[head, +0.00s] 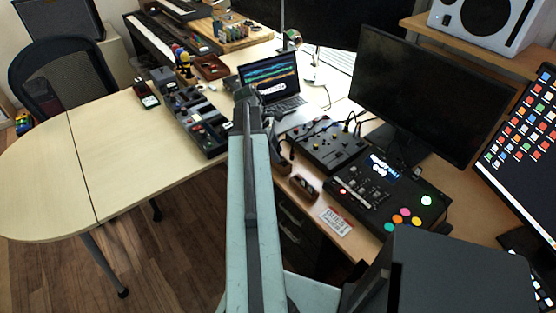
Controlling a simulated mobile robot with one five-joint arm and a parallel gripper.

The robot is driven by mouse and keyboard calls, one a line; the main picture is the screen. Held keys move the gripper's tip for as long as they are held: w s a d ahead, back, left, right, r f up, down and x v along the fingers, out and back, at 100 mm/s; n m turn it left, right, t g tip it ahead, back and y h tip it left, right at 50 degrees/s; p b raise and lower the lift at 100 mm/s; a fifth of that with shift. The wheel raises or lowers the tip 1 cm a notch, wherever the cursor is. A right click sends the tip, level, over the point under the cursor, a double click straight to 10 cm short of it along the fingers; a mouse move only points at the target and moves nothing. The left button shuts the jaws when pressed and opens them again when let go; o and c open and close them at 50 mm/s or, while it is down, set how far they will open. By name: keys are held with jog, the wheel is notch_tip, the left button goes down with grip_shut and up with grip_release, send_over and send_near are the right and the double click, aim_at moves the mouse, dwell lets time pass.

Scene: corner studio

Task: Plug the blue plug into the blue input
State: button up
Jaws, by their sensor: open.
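My arm reaches away from me over the desk, and my gripper (247,95) is at its far end, small and dark, in front of the laptop. It is open, and I see nothing held in it. I cannot make out a blue plug or a blue input. A black box with knobs and cables (328,146) stands to the right of my arm. In front of it is a black device with a lit screen and coloured buttons (370,190). Part of the desk behind my arm is hidden.
A long board of pedals (190,112) lies left of my arm. The laptop (270,80) is open behind my gripper. A dark monitor (415,95) stands at the right. The pale table (90,150) at left is mostly clear. A black chair (62,75) stands behind it.

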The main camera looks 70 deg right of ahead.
grip_shut()
jog(key=shift+r, duration=0.15)
notch_tip(320, 180, up, 10)
jog(key=p, duration=1)
